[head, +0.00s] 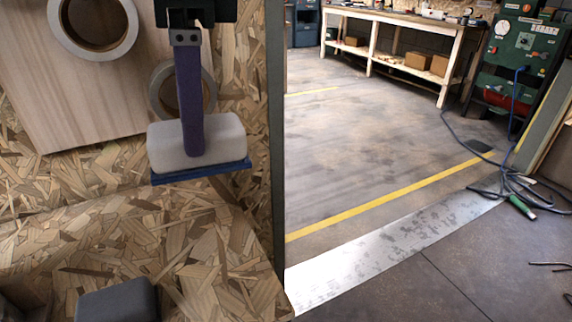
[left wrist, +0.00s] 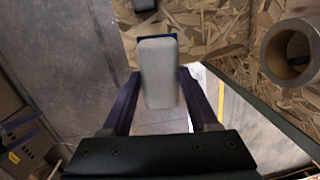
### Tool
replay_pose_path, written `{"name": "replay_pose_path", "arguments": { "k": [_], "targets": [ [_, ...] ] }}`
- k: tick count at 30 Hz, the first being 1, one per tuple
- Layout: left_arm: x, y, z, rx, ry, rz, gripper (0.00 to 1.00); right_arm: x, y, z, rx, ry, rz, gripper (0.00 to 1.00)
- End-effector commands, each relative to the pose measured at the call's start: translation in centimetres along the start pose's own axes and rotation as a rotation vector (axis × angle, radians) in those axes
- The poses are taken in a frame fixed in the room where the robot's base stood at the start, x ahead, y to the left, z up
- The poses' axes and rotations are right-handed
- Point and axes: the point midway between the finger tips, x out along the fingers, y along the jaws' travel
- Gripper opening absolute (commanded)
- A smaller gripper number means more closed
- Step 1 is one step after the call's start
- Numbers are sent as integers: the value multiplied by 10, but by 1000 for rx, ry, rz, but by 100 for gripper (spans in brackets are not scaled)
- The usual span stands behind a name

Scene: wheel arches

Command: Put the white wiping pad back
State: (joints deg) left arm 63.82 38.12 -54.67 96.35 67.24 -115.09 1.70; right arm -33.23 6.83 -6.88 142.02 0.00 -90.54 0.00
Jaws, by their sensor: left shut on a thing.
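The white wiping pad (head: 226,136) is a pale rounded block with a blue layer along its underside in the head view. My left gripper (head: 195,148) comes down from the top and is shut on the pad, one purple finger lying across its near face. In the left wrist view the pad (left wrist: 157,75) sits between the two purple fingers of the left gripper (left wrist: 157,88). The pad is held in front of a chipboard surface (head: 180,235); whether it touches the board I cannot tell. My right gripper is in neither view.
A pale roll (head: 65,42) and a greyer roll (head: 163,107) are by a plain wooden panel (head: 50,110), the greyer one just behind the finger. A dark grey block (head: 117,301) is at the lower left. Open floor, a workbench (head: 400,22) and a green machine (head: 515,50) lie to the right.

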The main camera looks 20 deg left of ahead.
Motion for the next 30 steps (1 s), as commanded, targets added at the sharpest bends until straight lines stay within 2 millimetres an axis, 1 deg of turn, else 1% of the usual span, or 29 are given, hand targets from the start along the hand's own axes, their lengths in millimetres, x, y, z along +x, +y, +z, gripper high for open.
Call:
{"name": "replay_pose_path", "arguments": {
  "k": [1, 5, 8, 11, 18, 21, 25, 30],
  "targets": [
    [11, 1, 3, -27, 14, 11, 16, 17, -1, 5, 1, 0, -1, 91],
    [10, 4, 9, -69, 34, 36, 16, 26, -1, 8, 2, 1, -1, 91],
    [18, 6, 10, -81, 39, 46, 16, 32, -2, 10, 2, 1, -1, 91],
    [40, 8, 8, -83, 37, 50, 16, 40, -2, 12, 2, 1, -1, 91],
    [109, 12, 2, -83, 34, 48, 16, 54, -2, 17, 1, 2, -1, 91],
    [135, 13, 0, -82, 35, 47, 16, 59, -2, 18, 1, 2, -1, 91],
    [156, 14, -3, -82, 38, 46, 16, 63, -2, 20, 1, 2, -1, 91],
    [166, 15, -5, -81, 40, 45, 16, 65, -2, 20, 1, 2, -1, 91]
  ]
}}
